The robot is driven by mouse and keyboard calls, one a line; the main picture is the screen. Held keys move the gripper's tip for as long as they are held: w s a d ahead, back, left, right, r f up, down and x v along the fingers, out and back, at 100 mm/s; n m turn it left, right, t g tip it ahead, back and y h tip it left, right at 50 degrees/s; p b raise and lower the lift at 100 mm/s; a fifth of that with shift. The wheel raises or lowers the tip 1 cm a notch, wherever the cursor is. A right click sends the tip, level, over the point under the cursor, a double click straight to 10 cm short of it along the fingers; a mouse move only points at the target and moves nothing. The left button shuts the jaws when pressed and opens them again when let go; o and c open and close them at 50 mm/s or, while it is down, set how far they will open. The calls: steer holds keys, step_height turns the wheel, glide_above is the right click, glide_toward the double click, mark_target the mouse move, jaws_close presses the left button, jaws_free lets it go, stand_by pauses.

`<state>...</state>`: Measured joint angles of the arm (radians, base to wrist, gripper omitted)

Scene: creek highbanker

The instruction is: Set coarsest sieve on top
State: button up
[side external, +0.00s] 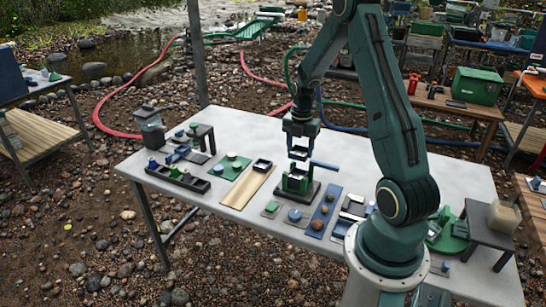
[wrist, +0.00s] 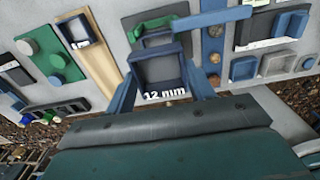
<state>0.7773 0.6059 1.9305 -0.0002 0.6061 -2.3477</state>
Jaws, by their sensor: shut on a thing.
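A dark blue square sieve frame marked "12 mm" (wrist: 163,94) is between the fingers of my gripper (wrist: 158,82), which is shut on it. In the side view my gripper (side external: 300,142) points down and holds the sieve (side external: 299,154) above a green stand (side external: 294,185) on a black base. A gap shows between the held sieve and the stand. In the wrist view the green stand (wrist: 150,33) is partly hidden behind the sieve. Another small dark blue sieve (wrist: 74,30) lies on a wooden board (wrist: 98,62); its label is too small to read surely.
A blue bar (side external: 323,165) sticks out to the right of the stand. A blue strip with brown round pieces (side external: 318,222) lies to the right. A black tray (side external: 178,179) and a green plate (side external: 229,166) lie to the left. The table's back (side external: 240,120) is clear.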

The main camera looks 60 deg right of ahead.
mark_target(299, 160)
steer(key=shift+f, duration=1.35)
steer(key=shift+f, duration=0.25)
steer(key=shift+f, duration=0.55)
steer(key=shift+a+f, duration=0.15)
steer(key=shift+f, duration=0.15)
stand_by(0.4)
steer(key=shift+w+d+f, duration=0.1)
steer(key=shift+d+f, duration=0.1)
steer(key=shift+f, duration=0.35)
stand_by(0.7)
steer(key=shift+a+f, duration=0.15)
steer(key=shift+f, duration=0.65)
stand_by(0.8)
steer(key=o, duration=1)
